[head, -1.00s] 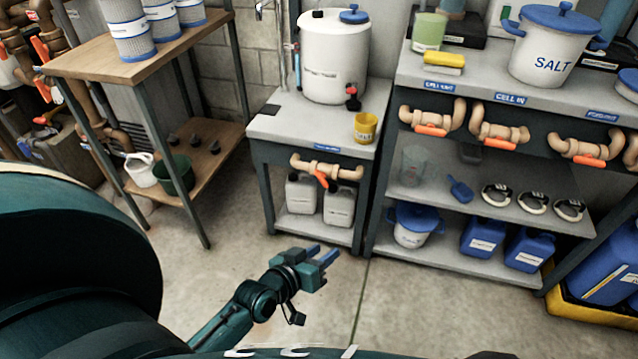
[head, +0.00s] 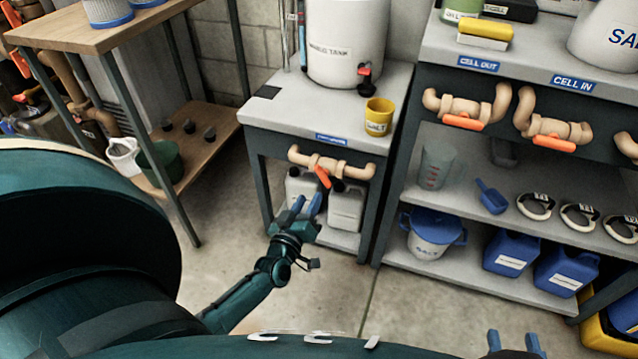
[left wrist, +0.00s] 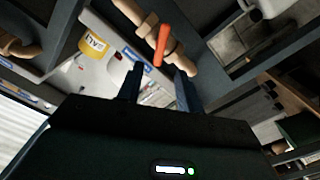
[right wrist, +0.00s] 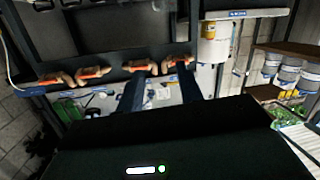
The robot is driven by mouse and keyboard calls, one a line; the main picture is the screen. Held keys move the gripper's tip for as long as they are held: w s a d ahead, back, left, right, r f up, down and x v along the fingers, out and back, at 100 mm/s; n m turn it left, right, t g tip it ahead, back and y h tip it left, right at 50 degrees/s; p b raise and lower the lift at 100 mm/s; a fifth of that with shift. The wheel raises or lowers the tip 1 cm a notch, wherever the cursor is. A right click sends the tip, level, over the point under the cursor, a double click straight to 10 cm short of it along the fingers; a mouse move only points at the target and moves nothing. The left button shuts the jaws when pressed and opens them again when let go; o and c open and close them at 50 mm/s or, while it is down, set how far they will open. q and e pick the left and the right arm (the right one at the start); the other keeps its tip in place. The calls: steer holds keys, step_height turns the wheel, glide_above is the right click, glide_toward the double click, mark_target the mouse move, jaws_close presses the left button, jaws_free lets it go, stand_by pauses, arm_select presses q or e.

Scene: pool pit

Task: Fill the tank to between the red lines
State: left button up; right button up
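The white tank (head: 345,48) stands on a grey bench, its top cut off in the head view. A thin upright tube (head: 301,35) is at its left; I cannot make out red lines. Below the bench top, a tan pipe valve (head: 325,164) has an orange handle (head: 322,177). My left gripper (head: 307,200) is open and empty, just below the handle. In the left wrist view, the orange handle (left wrist: 161,45) shows ahead between the spread fingers (left wrist: 159,88). My right gripper (head: 514,342) is open and empty at the bottom right; its fingers show apart in the right wrist view (right wrist: 160,88).
A yellow cup (head: 378,117) stands at the bench's right edge, and white jugs (head: 346,206) stand under the valve. The right shelf unit has more orange-handled valves (head: 463,124), a blue-lidded bucket (head: 432,235) and blue jugs (head: 511,254). The floor in front is clear.

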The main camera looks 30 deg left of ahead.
mark_target(321, 177)
arm_select(q)
steer(key=b+x, duration=0.1)
steer(key=x, duration=0.5)
steer(key=shift+w+f+b, duration=0.1)
steer(key=shift+w+b, duration=0.15)
steer(key=shift+b, duration=0.1)
steer(key=shift+x, duration=0.75)
arm_select(e)
steer(key=shift+w+a+r+n+t+y, duration=0.1)
steer(key=shift+a+n+t+y, duration=0.4)
steer(key=shift+t, duration=0.3)
arm_select(q)
steer(key=shift+c, duration=0.2)
arm_select(e)
steer(key=shift+d, duration=0.1)
arm_select(q)
jaws_close()
